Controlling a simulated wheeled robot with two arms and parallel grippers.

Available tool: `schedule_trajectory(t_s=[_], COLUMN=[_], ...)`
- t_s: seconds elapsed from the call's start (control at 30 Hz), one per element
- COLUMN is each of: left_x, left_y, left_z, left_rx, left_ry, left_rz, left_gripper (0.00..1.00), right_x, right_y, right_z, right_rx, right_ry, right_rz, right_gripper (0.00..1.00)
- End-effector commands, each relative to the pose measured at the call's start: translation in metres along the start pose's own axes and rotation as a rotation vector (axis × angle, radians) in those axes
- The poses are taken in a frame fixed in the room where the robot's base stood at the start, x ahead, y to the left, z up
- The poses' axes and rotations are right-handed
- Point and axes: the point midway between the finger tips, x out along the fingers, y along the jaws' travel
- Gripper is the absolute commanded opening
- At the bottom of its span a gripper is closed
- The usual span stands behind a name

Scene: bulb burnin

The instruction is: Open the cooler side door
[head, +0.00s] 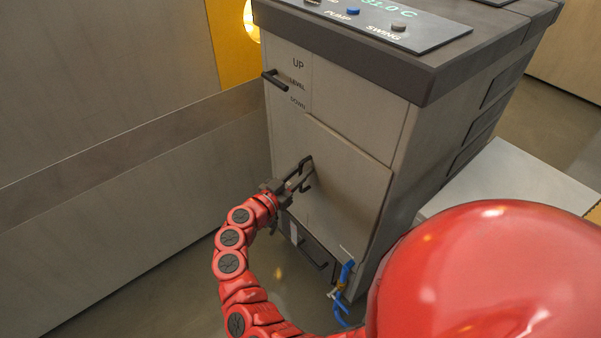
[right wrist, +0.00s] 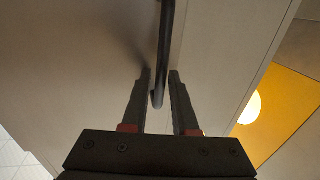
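The cooler (head: 432,135) is a tall grey cabinet with a dark top and a control panel. Its side door (head: 352,185) is a pale panel on the face towards me and looks flush or nearly so; I cannot tell a gap. A black bar handle (head: 306,164) is at the door's left side. My right gripper (head: 303,178) is at this handle, with its fingers pointing at the door. My left gripper is out of view.
Above the door is a black lever (head: 275,80) beside UP, LEVEL and DOWN marks. Below are a dark drawer-like front (head: 316,258) and a blue hose or valve (head: 345,275). A grey wall (head: 110,190) stands to the left. A white surface (head: 505,185) lies right.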

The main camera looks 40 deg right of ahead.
Motion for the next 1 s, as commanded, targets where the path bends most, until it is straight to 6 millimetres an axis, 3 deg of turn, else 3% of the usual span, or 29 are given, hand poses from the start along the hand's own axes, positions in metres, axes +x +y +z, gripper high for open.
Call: schedule_trajectory(t_s=[0.13,0.3,1.0], left_x=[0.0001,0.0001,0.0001], left_y=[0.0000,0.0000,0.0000], left_z=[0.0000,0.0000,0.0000], left_rx=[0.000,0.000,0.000], left_ry=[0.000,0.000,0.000], left_rz=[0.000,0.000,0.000], left_gripper=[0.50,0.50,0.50], right_x=[-0.0003,-0.0005,-0.0007], right_y=[-0.0001,-0.0001,-0.0002], right_z=[0.0001,0.0001,0.0002], right_rx=[-0.001,-0.001,-0.001], right_ry=[0.000,0.000,0.000], right_rz=[0.000,-0.001,-0.001], right_gripper=[0.27,0.00,0.00])
